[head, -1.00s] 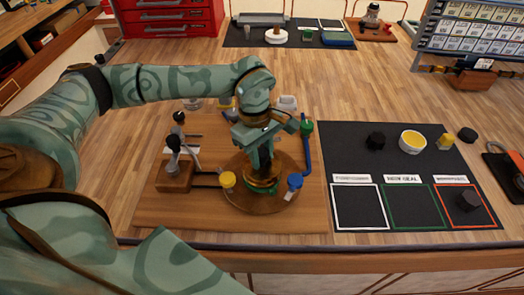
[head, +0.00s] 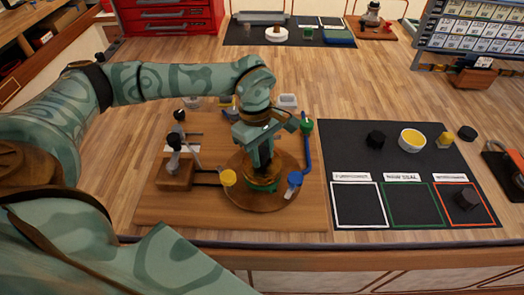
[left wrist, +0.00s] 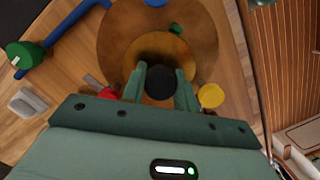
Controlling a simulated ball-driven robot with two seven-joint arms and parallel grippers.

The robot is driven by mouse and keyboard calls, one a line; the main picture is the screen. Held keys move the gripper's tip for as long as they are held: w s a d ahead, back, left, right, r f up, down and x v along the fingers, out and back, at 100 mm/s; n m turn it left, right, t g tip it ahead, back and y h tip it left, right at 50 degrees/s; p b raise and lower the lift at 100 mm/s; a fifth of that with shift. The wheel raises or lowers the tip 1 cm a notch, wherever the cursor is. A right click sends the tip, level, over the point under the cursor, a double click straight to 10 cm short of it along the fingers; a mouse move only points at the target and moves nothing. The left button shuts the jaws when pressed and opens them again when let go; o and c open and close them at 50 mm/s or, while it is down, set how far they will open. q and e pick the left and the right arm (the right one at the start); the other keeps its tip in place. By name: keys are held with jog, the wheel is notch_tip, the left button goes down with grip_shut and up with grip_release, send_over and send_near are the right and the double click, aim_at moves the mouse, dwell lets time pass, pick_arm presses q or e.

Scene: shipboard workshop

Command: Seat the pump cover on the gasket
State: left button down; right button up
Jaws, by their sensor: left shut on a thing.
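My left gripper (head: 261,168) points down over the round brown base (head: 238,196) on the wooden board. In the left wrist view its fingers (left wrist: 160,84) are shut on a black round knob (left wrist: 160,86). The knob stands on a gold-brown disc (left wrist: 160,48), which looks like the pump cover, over the brown base. In the head view the fingers largely hide the disc. A small green piece (left wrist: 176,29) shows at the disc's edge; I cannot tell whether it is part of the gasket. Whether the cover touches the gasket is hidden. My right gripper is not in view.
A yellow knob (head: 228,177) and a blue knob (head: 295,178) stand close on either side. A dark mat (head: 345,150) with outlined squares and small parts lies to the right.

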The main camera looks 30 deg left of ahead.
pick_arm(q)
jog(key=shift+p, duration=0.35)
dwell(0.6)
jog(key=shift+f+b, duration=0.45)
jog(key=shift+f, duration=0.35)
jog(key=c, duration=1)
grip_release()
notch_tip(320, 180, up, 16)
jog(key=a+p, duration=0.1)
jog(key=a, duration=0.1)
jog(key=shift+w+a, duration=0.15)
jog(key=shift+w, duration=0.1)
jog(key=shift+r, duration=0.1)
